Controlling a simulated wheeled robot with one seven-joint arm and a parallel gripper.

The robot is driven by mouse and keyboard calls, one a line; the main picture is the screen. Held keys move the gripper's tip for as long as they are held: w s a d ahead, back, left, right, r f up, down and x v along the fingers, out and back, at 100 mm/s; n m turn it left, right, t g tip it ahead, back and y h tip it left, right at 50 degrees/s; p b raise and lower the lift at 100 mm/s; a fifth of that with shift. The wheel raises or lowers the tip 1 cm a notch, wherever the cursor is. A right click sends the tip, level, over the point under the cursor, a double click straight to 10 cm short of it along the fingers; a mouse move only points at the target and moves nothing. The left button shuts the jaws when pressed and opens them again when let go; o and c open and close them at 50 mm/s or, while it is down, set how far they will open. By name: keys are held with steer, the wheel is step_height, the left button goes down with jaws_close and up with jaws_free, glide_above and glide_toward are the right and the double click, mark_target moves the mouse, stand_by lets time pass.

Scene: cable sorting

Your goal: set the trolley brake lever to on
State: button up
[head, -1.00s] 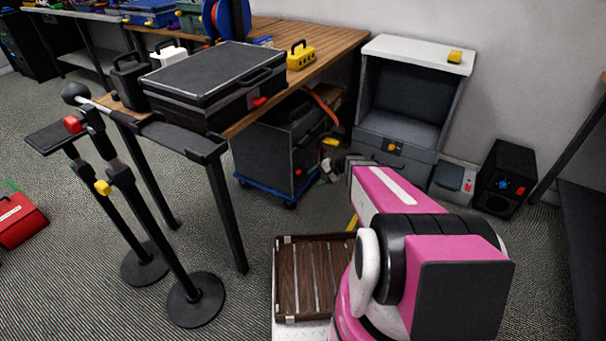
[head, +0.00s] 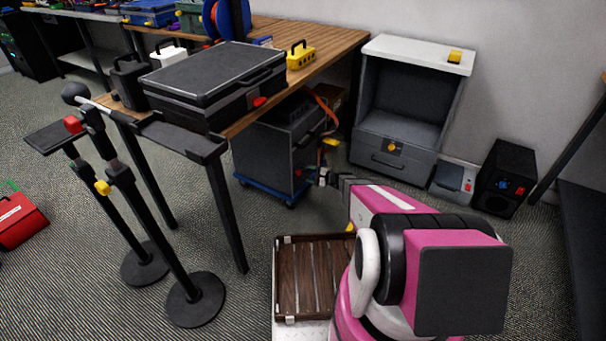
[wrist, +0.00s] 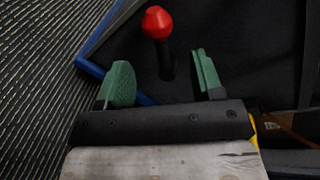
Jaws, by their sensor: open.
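The brake lever (wrist: 166,52) shows in the wrist view as a black stick with a red knob, rising from a dark surface. The trolley has a blue base (head: 262,192) and carries a dark grey cabinet under the wooden table in the head view. Its blue edge (wrist: 88,65) also shows in the wrist view. My gripper (wrist: 162,70) is open, with its two green fingers on either side of the lever's line and the knob beyond the fingertips. No contact is visible. In the head view my gripper (head: 323,178) is small beside the cabinet's right side.
The table (head: 330,45) holds a black case (head: 215,75) above the trolley. A grey-white cabinet (head: 395,150) and a black speaker box (head: 505,178) stand along the wall to the right. Two black stands (head: 195,295) are at the left. Carpet is clear in front of the trolley.

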mark_target(302, 172)
steer(key=shift+x, duration=2.4)
jaws_close()
